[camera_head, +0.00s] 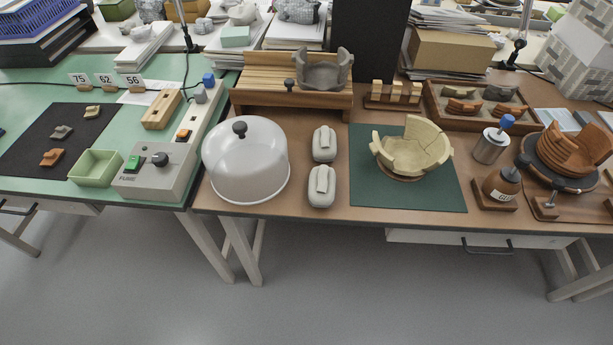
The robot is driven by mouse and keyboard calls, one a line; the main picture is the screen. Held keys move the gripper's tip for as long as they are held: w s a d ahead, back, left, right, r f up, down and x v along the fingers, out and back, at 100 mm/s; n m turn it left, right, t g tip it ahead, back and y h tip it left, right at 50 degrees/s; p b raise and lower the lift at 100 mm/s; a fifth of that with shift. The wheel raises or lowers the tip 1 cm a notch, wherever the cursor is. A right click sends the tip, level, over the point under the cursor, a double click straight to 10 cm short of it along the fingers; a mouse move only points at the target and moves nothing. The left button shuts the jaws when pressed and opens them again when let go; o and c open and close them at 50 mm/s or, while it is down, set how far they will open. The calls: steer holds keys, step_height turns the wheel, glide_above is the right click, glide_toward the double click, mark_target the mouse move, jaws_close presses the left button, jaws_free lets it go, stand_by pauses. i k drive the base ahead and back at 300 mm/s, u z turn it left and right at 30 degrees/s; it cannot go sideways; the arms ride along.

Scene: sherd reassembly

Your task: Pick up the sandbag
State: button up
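Two pale grey, pillow-like bags with a raised strip on top, which look like sandbags, lie on the brown table. The farther sandbag (324,145) lies just behind the nearer sandbag (321,187), close to the table's front edge. Both sit between the clear dome and the dark green mat. Nothing holds or covers either bag. My gripper does not show in this view.
A clear dome (245,165) with a black knob stands left of the bags. A green mat (440,194) on the right bears a partly assembled cream bowl (411,152). A wooden slatted stand (262,99) with a grey vessel (323,72) is behind. Floor in front is clear.

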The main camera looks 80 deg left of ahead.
mark_target(321, 186)
steer(key=u, duration=2.2)
steer(key=k, duration=1.1)
steer(key=u, duration=0.55)
steer(key=i, duration=1.4)
steer(key=z, duration=0.3)
